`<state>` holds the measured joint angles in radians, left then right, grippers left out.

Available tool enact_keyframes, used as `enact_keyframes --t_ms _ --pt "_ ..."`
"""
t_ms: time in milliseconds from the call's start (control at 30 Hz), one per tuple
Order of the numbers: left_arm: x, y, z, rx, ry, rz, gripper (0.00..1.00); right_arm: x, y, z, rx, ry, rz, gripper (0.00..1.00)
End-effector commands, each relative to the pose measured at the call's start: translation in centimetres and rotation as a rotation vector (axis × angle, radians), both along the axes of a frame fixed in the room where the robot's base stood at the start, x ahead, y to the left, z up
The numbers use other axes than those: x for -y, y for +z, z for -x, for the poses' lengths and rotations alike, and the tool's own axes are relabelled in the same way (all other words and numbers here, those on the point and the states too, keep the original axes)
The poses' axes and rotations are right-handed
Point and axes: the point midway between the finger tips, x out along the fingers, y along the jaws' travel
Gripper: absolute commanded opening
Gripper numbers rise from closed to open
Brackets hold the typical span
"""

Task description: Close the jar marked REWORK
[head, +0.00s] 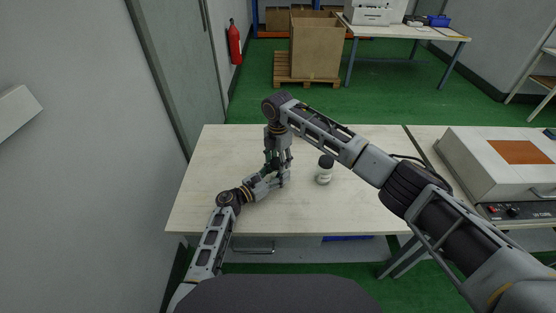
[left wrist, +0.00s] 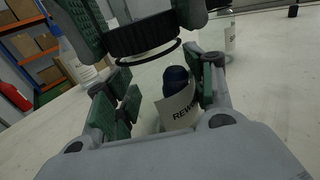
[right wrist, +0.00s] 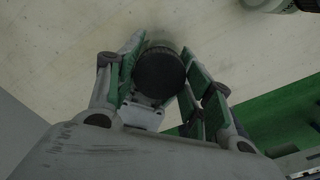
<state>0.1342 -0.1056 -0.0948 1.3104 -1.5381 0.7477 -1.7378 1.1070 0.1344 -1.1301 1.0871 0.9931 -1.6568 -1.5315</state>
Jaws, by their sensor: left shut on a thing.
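The jar marked REWORK (left wrist: 180,112) stands between my left gripper's fingers (left wrist: 165,95). It has a white label, and something dark blue shows at its top or inside it. My left gripper (head: 279,179) is shut on this jar from the side. A round black lid (right wrist: 160,72) is between the fingers of my right gripper (right wrist: 160,85), which points down from above. In the left wrist view the lid (left wrist: 145,36) is just above the jar; whether they touch is unclear. In the head view my grippers hide most of the jar.
Another jar with a black lid (head: 325,170) stands on the table to the right of my grippers. A pale bottle (left wrist: 76,62) shows at the left wrist view's left. A large device (head: 495,165) fills the right side. The table's left part (head: 220,160) is clear.

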Motion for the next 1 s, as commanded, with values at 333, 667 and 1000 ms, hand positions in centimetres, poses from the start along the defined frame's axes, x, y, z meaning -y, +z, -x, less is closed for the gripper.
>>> enact_keyframes --t_ms 333,667,1000 --pt "-0.02 -0.04 0.01 -0.001 0.001 0.0 0.0 -0.01 -0.01 0.02 -0.001 -0.007 0.001 0.18" --pt "-0.03 -0.05 -0.01 -0.001 0.001 0.0 0.0 -0.04 -0.1 0.09 -0.003 -0.208 0.0 0.18" --pt "-0.05 -0.05 -0.01 -0.001 0.001 0.0 0.0 -0.08 -0.1 0.11 -0.002 -0.509 0.001 0.18"
